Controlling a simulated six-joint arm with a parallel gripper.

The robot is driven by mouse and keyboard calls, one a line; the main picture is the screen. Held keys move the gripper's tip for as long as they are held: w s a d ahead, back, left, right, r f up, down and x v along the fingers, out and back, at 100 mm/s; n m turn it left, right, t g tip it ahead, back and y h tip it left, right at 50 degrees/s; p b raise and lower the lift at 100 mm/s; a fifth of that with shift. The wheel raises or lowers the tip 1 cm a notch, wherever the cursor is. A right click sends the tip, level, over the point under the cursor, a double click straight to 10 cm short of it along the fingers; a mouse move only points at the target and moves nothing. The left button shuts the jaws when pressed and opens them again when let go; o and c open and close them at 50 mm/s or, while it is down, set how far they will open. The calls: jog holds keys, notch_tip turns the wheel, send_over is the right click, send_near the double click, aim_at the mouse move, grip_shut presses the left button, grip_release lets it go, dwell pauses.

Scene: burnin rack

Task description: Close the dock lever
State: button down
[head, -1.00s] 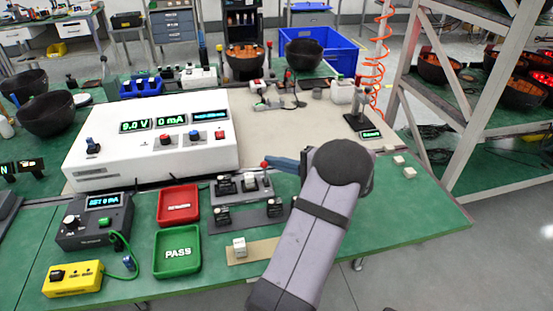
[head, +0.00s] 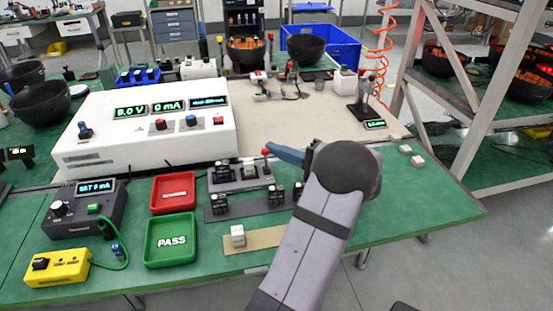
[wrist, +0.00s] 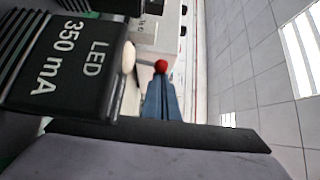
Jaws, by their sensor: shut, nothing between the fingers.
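The dock lever shows as a red ball knob (head: 265,152) at the right rear of a grey dock (head: 250,184), which carries black modules. My gripper (head: 272,148) has blue fingers, shut and empty, with their tips right at the knob. In the wrist view the red knob (wrist: 160,66) sits just beyond the closed fingertips (wrist: 160,80). I cannot tell whether they touch it. The lever's shaft is mostly hidden. A black module marked LED 350 mA (wrist: 65,60) stands close to the left of the fingers, with a pale round part beside it.
A white power supply (head: 150,140) stands behind left. A red tray (head: 172,193), a green PASS tray (head: 171,241) and a second module row (head: 235,207) lie left of my arm. A white cube (head: 238,236) is in front. The right bench end is mostly clear.

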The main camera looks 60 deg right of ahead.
jog(key=shift+a, duration=0.1)
dwell(0.5)
jog(key=shift+w+d+b, duration=0.2)
jog(key=shift+d+b, duration=0.15)
jog(key=shift+d, duration=0.4)
jog(key=d, duration=0.2)
jog(key=shift+s+d+b, duration=0.15)
jog(key=shift+d+b, duration=0.15)
jog(key=shift+b, duration=0.1)
jog(key=s, duration=0.9)
jog(key=shift+a+r+b, duration=0.1)
jog(key=shift+a+b, duration=0.1)
jog(key=shift+b, duration=0.2)
